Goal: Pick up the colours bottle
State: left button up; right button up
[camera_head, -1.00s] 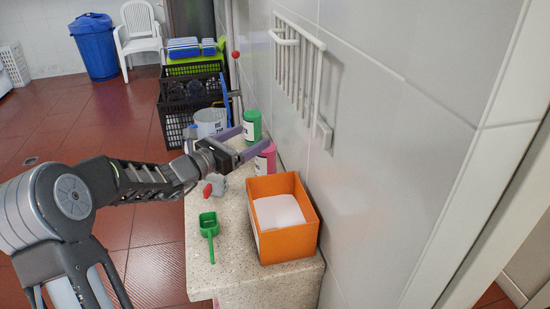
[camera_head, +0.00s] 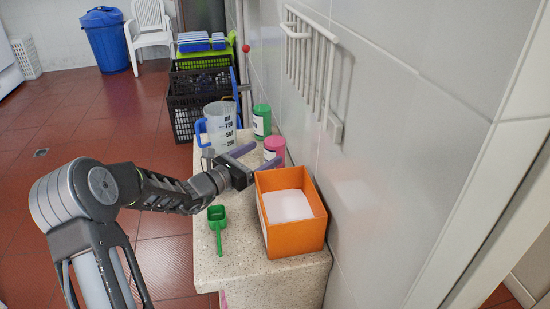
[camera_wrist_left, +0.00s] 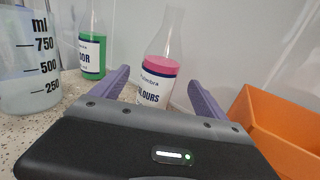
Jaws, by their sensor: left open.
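The colours bottle (camera_head: 274,147) stands upright on the speckled counter by the wall, with pink contents. In the left wrist view the colours bottle (camera_wrist_left: 161,68) has clear upper glass and a label ending in "OLOURS", partly hidden by my gripper body. My left gripper (camera_head: 262,157) is open and low over the counter, its purple fingers pointing towards the bottle. In the left wrist view the bottle appears between the two fingers of the left gripper (camera_wrist_left: 158,80), with a gap on each side. My right gripper is not in view.
An orange box (camera_head: 297,238) stands close to the right of the gripper. A green bottle (camera_head: 262,121) and a measuring jug (camera_head: 220,126) stand behind. A green scoop (camera_head: 217,230) lies on the front counter. The tiled wall (camera_head: 375,150) bounds the right side.

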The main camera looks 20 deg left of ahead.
aim_at(276, 146)
pick_arm(q)
jog(key=x, duration=0.6)
jog(key=shift+w, duration=0.1)
jog(key=shift+c, duration=0.2)
dwell(0.5)
jog(key=shift+r, duration=0.1)
grip_shut()
dwell(0.7)
